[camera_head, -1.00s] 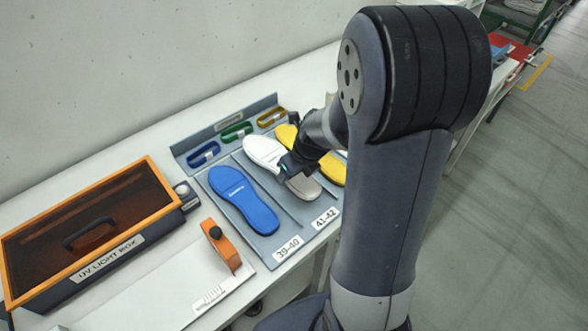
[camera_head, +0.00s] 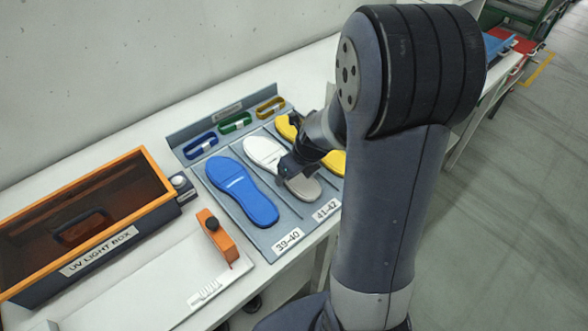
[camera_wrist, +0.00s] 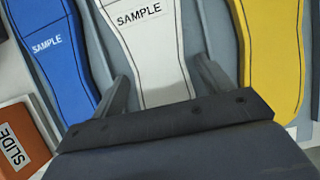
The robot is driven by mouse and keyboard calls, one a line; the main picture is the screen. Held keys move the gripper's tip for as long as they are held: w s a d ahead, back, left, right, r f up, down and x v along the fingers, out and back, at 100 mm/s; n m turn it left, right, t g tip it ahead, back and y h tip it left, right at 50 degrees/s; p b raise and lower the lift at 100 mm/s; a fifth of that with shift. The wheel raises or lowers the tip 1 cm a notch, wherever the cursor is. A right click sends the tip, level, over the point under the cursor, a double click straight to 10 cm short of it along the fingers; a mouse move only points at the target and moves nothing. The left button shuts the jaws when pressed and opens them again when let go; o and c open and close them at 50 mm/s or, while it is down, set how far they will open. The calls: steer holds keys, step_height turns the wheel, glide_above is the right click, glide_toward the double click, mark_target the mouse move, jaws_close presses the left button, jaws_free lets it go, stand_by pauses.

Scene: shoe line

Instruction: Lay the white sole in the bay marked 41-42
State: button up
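The white sole (camera_head: 262,151) lies lengthwise in the bay marked 41-42 (camera_head: 326,210), between the blue and yellow soles. It is marked SAMPLE in the wrist view (camera_wrist: 152,60), and its near end is in shadow. My gripper (camera_head: 287,170) is low over the middle of the sole and hides part of it. In the wrist view my gripper's two fingers (camera_wrist: 164,86) stand on either side of the sole. They are spread, with a gap visible at both edges, so it looks open.
A blue sole (camera_head: 240,193) lies in the bay marked 39-40 to the left. A yellow sole (camera_head: 334,161) lies to the right, partly behind my arm. Coloured bands (camera_head: 236,123) sit along the back. An orange slide (camera_head: 217,236) and the UV light box (camera_head: 100,251) are farther left.

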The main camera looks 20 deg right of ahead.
steer(key=shift+o, duration=0.9)
steer(key=p+v, duration=0.1)
steer(key=v, duration=1)
steer(key=shift+f, duration=0.1)
steer(key=b+x, duration=0.1)
steer(key=x, duration=0.9)
steer(key=shift+w+f, duration=0.1)
steer(key=shift+f, duration=0.15)
steer(key=shift+w+a+r+p, duration=0.1)
steer(key=shift+w+r+p, duration=0.05)
steer(key=shift+p, duration=0.15)
steer(key=shift+r+p, duration=0.6)
steer(key=shift+r, duration=0.4)
